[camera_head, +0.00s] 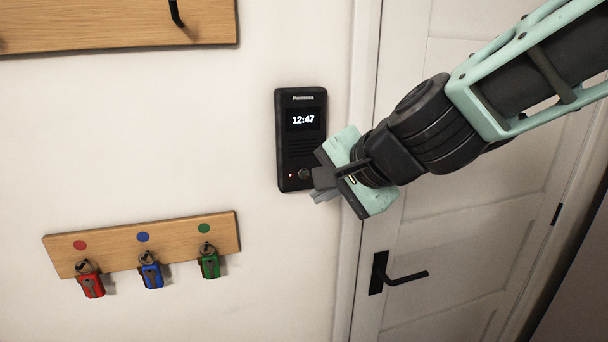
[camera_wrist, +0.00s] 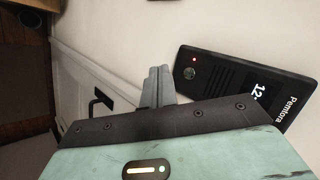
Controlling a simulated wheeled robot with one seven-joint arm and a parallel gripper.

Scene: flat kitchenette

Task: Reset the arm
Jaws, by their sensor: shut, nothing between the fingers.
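My gripper (camera_head: 318,182) is shut and empty, at the end of my arm, which reaches in from the upper right in the head view. Its fingers are near the lower right of a black wall intercom (camera_head: 304,140) that reads 12:47. I cannot tell from the head view whether they touch it. In the wrist view the shut fingers (camera_wrist: 158,75) point at the wall. The intercom (camera_wrist: 240,85) is to their right there, with a gap between, and its small red light and round button show.
A white door (camera_head: 440,215) with a black handle (camera_head: 405,279) is at the right. A wooden key rack (camera_head: 120,243) holds red (camera_head: 91,285), blue (camera_head: 152,275) and green (camera_head: 210,265) keyholders at the lower left. A wooden board (camera_head: 110,28) with a hook is above.

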